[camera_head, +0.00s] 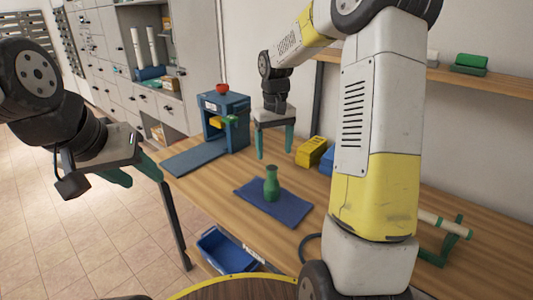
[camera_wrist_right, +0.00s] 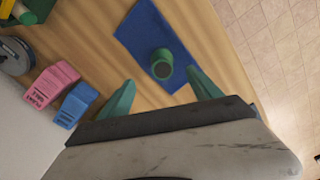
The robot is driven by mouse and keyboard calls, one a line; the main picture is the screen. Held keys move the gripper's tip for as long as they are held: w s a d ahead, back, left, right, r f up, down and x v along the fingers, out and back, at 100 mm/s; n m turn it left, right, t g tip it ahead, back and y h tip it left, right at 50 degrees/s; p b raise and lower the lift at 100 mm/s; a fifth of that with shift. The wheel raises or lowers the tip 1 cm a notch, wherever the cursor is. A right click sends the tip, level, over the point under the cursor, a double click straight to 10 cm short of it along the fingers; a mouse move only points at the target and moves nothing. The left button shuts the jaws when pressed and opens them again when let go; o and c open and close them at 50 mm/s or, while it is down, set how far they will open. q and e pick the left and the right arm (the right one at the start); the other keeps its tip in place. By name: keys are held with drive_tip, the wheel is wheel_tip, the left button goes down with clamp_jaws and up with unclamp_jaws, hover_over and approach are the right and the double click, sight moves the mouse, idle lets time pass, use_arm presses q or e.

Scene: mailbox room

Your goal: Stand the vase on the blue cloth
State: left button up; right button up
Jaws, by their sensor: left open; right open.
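The green vase (camera_head: 272,186) stands upright on the blue cloth (camera_head: 292,212), which lies flat on the wooden table. My right gripper (camera_head: 274,154) is open and empty, above the vase and apart from it. In the right wrist view the vase (camera_wrist_right: 162,64) is seen from above, its round mouth showing, just ahead of the open fingertips (camera_wrist_right: 160,77). The cloth (camera_wrist_right: 138,28) spreads under and beyond it there. My left gripper (camera_head: 135,171) is open and empty, off the table's left end.
A blue machine-like stand (camera_head: 237,130) with a red item on top is at the table's far end. A yellow box (camera_head: 311,152) and a blue box (camera_head: 327,160) stand by the wall. A blue bin (camera_head: 228,252) sits below the table. Table around the cloth is clear.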

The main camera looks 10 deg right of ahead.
drive_tip(key=s+a+r+t+y, duration=0.1)
drive_tip(key=s+r+t, duration=0.2)
drive_tip(key=s, duration=0.9)
drive_tip(key=s+a+r+m+t+y, duration=0.1)
drive_tip(key=s+r+t, duration=0.2)
drive_tip(key=s+r, duration=0.5)
drive_tip(key=shift+s+m, duration=0.3)
drive_tip(key=shift+s, duration=1.75)
drive_tip(key=shift+a+r, duration=0.1)
